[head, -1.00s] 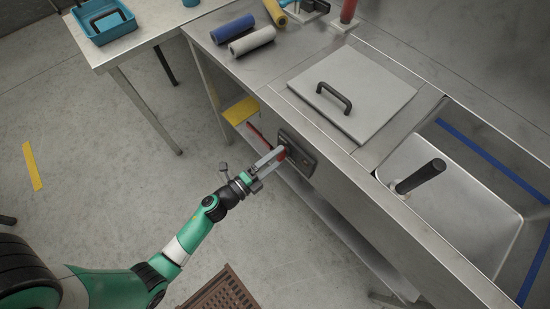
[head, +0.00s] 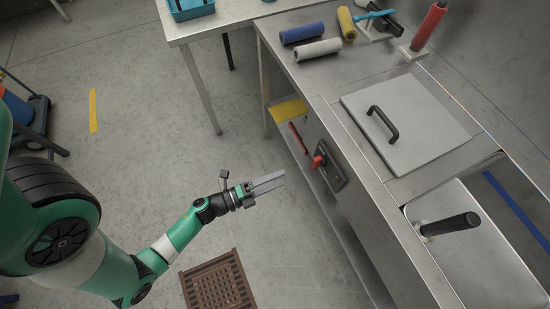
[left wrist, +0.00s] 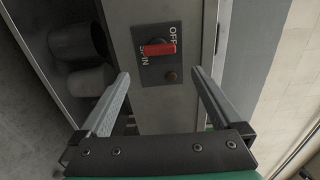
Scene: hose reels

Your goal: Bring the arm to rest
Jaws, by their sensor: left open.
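My left gripper (head: 268,183) is open and empty in the head view, held above the floor to the left of the steel counter and apart from it. In the left wrist view its two fingers (left wrist: 158,100) are spread, with nothing between them. Beyond them is a red switch handle (left wrist: 159,49) on a dark plate (left wrist: 150,71) lettered OFF and SPIN. The handle lies crosswise in that view. In the head view the red handle (head: 318,161) is on the counter's front panel, right of the fingertips and clear of them. My right gripper is not in view.
The steel counter (head: 350,215) carries a lidded hatch (head: 425,125), a sink (head: 440,260) with a black upright handle, and blue (head: 303,33), white (head: 318,50) and yellow (head: 346,22) rolls. A brown floor grate (head: 217,285) lies below my arm. The floor left of the counter is open.

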